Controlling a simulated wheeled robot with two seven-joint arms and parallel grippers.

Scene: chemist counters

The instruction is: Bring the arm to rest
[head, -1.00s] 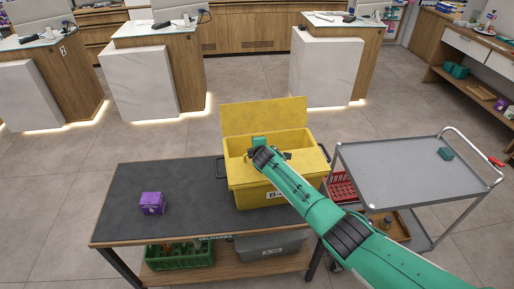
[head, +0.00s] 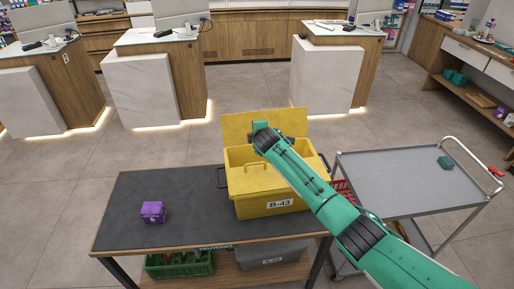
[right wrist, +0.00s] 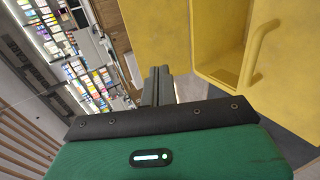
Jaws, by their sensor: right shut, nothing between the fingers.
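My right arm (head: 325,205), green with dark joints, reaches in from the lower right of the head view. Its end is in front of the raised lid of the yellow box. In the right wrist view my right gripper (right wrist: 160,82) has its dark fingers together, with nothing between them. The yellow box (head: 255,207), labelled B-43, stands open on the dark table; its yellow wall also fills the upper right of the right wrist view (right wrist: 188,30). The box's inside is partly hidden by my arm. My left gripper is not in view.
A purple box (head: 153,212) sits on the left of the dark table (head: 180,185). A grey metal cart (head: 400,180) with a small teal box (head: 445,162) stands at the right. White-fronted counters (head: 150,85) are behind, with open floor between.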

